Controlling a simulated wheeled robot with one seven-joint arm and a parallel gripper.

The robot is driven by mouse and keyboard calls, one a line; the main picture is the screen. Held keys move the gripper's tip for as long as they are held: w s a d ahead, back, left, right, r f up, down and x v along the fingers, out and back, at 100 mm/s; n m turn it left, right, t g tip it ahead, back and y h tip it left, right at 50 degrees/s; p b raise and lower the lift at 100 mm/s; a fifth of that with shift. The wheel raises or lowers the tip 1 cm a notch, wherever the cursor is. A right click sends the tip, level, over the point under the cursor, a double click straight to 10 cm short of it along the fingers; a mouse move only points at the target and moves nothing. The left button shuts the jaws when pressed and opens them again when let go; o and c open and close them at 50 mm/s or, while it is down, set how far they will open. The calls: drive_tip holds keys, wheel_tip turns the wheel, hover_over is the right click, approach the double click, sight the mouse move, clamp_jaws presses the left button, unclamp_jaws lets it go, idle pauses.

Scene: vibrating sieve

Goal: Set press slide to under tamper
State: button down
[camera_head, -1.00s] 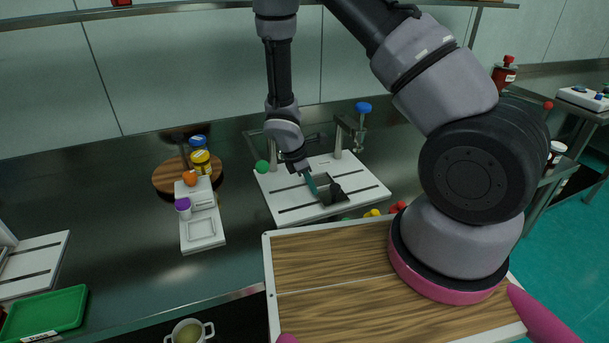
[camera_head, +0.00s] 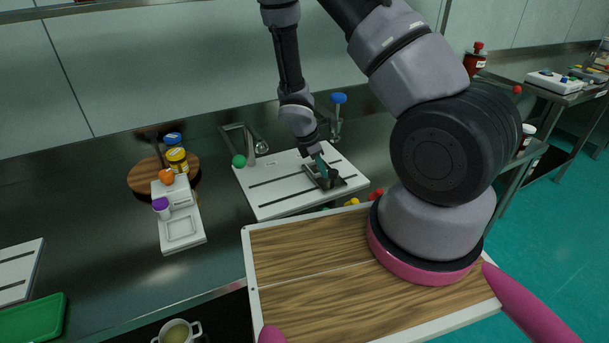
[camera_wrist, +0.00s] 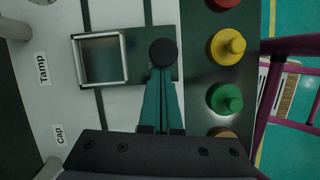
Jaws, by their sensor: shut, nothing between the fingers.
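The press slide (camera_wrist: 147,67) is a dark plate with a square metal-rimmed tray (camera_wrist: 82,64) and a round black knob (camera_wrist: 163,52). In the head view the slide (camera_head: 338,183) sits on the right half of the white slotted press board (camera_head: 268,203). In the wrist view the tray is roughly level with the "Tamp" label (camera_wrist: 42,68); "Cap" (camera_wrist: 58,133) is lower. My gripper (camera_wrist: 163,72) is shut and empty, its teal fingertips against or very near the knob's lower side. A blue-knobbed lever (camera_head: 338,98) stands behind the board. The tamper head cannot be made out.
A green knob (camera_head: 238,160) on a bent arm stands at the board's left. Red (camera_head: 376,194) and yellow (camera_wrist: 228,46) pegs line the front edge. A white tray (camera_head: 182,240) with jars is left; a wooden-topped surface (camera_head: 310,250) is in front.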

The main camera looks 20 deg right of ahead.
hover_over(338, 179)
drive_tip(key=shift+s, duration=0.1)
idle(0.3)
drive_tip(key=a, duration=0.2)
drive_tip(key=a+r, duration=0.1)
drive_tip(key=a, duration=0.1)
drive_tip(key=shift+a+r, duration=0.15)
drive_tip(key=shift+a, duration=0.2)
drive_tip(key=v, duration=0.8)
drive_tip(key=shift+r, duration=0.4)
drive_tip(key=shift+s, duration=0.1)
